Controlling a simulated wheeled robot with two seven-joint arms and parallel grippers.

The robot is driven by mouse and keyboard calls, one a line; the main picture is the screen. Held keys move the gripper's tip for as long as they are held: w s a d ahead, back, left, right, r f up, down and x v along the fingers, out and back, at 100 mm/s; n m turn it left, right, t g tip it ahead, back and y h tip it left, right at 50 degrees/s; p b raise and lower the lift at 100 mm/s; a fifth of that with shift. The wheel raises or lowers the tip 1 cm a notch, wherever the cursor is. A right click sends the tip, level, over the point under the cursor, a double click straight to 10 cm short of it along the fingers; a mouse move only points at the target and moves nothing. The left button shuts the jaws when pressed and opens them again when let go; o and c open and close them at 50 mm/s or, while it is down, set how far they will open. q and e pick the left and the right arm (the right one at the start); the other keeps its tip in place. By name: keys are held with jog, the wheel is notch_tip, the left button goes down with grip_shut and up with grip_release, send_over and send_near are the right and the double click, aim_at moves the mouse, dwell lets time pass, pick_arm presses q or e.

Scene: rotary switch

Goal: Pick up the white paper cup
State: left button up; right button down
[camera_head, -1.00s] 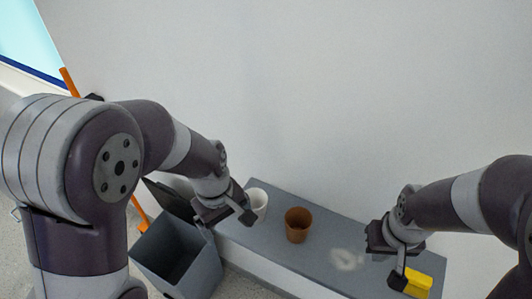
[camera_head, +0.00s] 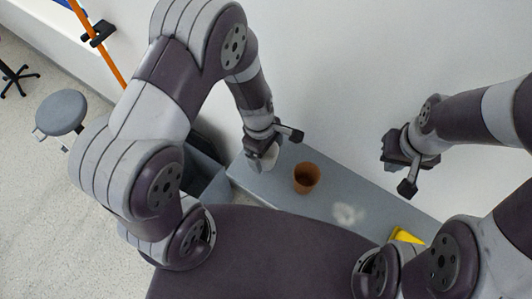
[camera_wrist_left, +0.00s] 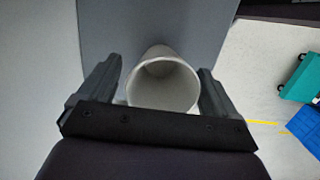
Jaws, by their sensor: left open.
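The white paper cup (camera_head: 266,160) stands near the left end of the grey bench, partly hidden by my left gripper (camera_head: 270,142) in the head view. In the left wrist view the cup (camera_wrist_left: 163,88) shows its open mouth between the two fingers of my left gripper (camera_wrist_left: 160,66). These fingers are open, one on each side of the cup, with a gap visible. I cannot tell how deep the cup sits between them. My right gripper (camera_head: 402,168) is open and empty, above the right part of the bench.
A brown cup (camera_head: 306,178) stands on the grey bench (camera_head: 272,188), right of the white cup. A yellow object (camera_head: 406,236) lies at the bench's right end. A grey bin (camera_head: 207,178) stands left of the bench. A white wall rises behind. A round stool (camera_head: 61,112) is far left.

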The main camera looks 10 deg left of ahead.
pick_arm(q)
jog(key=shift+s+f, duration=0.2)
jog(key=shift+f, duration=0.05)
jog(key=shift+w, duration=0.1)
jog(key=c, duration=1)
jog(key=shift+r, duration=0.1)
